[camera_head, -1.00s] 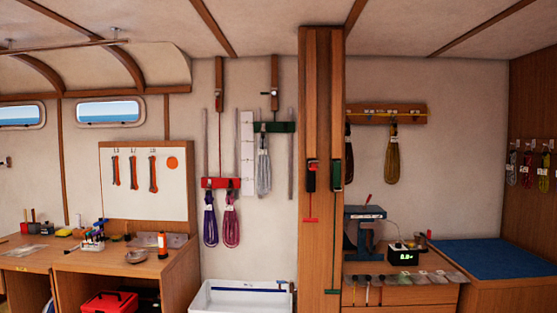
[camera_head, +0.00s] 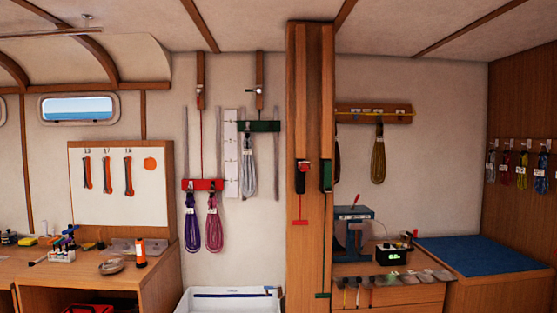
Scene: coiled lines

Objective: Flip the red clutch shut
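The red clutch (camera_head: 302,164) is mounted on the front of the wooden post (camera_head: 311,240), with a black part below its red top. It is too small to tell whether its lever is open or shut. A red line with a red crosspiece (camera_head: 300,222) hangs below it. A green clutch (camera_head: 326,175) sits on the post just to its right. A red bar (camera_head: 203,184) holding purple and pink coils hangs on the wall to the left. Neither of my grippers is in view.
A workbench (camera_head: 95,275) with small tools stands at left. A white bin (camera_head: 228,303) sits below the coils. Right of the post are a drawer unit (camera_head: 390,294), a blue vise-like tool (camera_head: 355,235) and a blue-topped bench (camera_head: 475,256). A green bar (camera_head: 259,126) hangs on the wall.

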